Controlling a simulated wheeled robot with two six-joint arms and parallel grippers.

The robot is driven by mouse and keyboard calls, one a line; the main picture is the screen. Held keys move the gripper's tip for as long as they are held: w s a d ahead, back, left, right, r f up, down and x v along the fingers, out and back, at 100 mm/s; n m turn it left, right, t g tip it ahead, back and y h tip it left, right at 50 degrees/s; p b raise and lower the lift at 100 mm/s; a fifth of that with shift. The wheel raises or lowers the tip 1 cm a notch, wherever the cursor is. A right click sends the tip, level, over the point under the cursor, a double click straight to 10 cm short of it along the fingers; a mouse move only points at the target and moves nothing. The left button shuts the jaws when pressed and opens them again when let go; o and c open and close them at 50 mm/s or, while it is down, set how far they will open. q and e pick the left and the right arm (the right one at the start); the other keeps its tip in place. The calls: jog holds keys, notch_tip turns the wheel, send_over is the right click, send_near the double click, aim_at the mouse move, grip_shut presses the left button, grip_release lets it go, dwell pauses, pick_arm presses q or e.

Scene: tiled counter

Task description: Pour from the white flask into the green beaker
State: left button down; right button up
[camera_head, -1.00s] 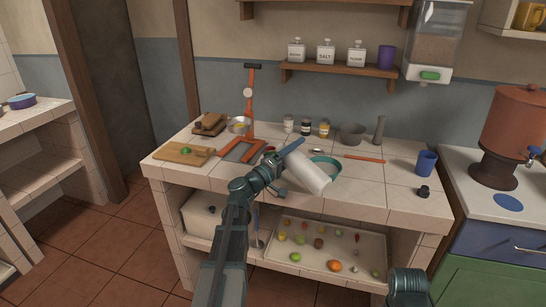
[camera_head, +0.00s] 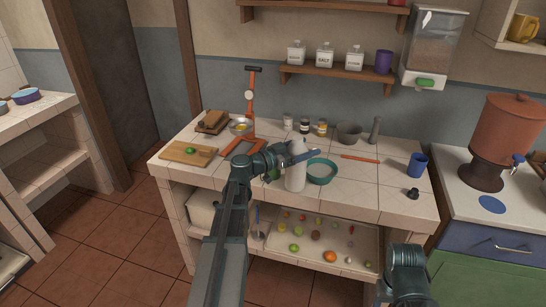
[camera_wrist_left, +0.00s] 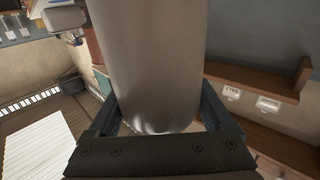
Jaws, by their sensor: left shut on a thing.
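My left gripper (camera_head: 292,156) is shut on the white flask (camera_head: 296,178) and holds it about upright near the counter's front edge. In the left wrist view the flask (camera_wrist_left: 150,65) fills the space between the fingers. A teal-green round vessel with an open top, which looks like the green beaker (camera_head: 322,180), stands just right of the flask. The flask partly covers its left side. A small green thing (camera_head: 273,174) shows left of the flask, mostly hidden by my gripper. Whether the flask touches the counter is unclear. My right gripper's fingers are out of view.
A cutting board (camera_head: 176,155), an orange stand (camera_head: 251,110), a grey mortar (camera_head: 349,133) and several small jars stand left and behind. A blue cup (camera_head: 417,165) and a small black object (camera_head: 413,193) are at right.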

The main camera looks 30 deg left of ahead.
pick_arm(q)
notch_tip(320, 180, up, 5)
jog(key=p, duration=0.5)
dwell(0.3)
